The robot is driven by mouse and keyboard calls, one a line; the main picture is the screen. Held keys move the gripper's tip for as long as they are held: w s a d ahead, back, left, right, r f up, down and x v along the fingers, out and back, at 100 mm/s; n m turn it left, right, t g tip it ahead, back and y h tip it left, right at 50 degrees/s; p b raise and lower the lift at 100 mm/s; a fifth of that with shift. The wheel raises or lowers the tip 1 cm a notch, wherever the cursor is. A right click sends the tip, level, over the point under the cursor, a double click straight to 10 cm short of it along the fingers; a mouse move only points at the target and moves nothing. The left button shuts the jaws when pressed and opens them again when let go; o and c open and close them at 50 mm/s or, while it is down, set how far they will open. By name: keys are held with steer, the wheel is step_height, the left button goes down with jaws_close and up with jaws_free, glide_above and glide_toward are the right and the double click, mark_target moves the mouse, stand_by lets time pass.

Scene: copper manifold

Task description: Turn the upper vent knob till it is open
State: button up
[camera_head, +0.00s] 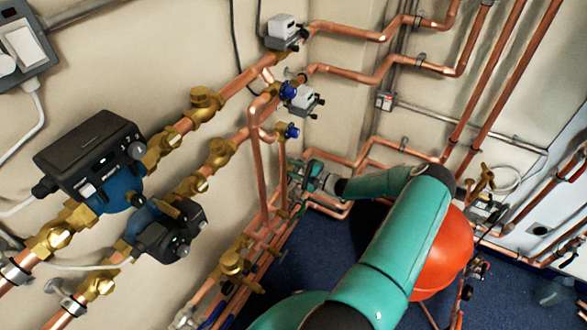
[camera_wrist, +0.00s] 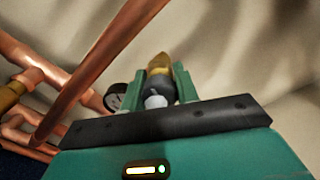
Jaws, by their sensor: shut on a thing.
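My gripper (camera_wrist: 161,84) is shut on a dark knob (camera_wrist: 159,83) in the wrist view. One green finger is on each side of it. The knob has a brass part (camera_wrist: 160,62) beyond it and a pale rounded end toward the palm. I cannot tell from its look whether the vent is open. The held knob is too small to make out there.
Copper pipes (camera_wrist: 95,75) pass close on the left in the wrist view, with a round gauge (camera_wrist: 115,96) beside the fingers. In the head view, blue-handled valves (camera_head: 291,131) are above my gripper. A black pump (camera_head: 90,155) is at left, and a red vessel (camera_head: 445,255) is beside my arm.

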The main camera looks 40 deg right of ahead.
steer(key=n, duration=0.4)
steer(key=shift+n, duration=0.3)
steer(key=n, duration=0.4)
steer(key=shift+n, duration=0.4)
steer(key=o, duration=1)
steer(key=shift+c, duration=0.2)
steer(key=v, duration=1.3)
steer(key=shift+s, duration=0.4)
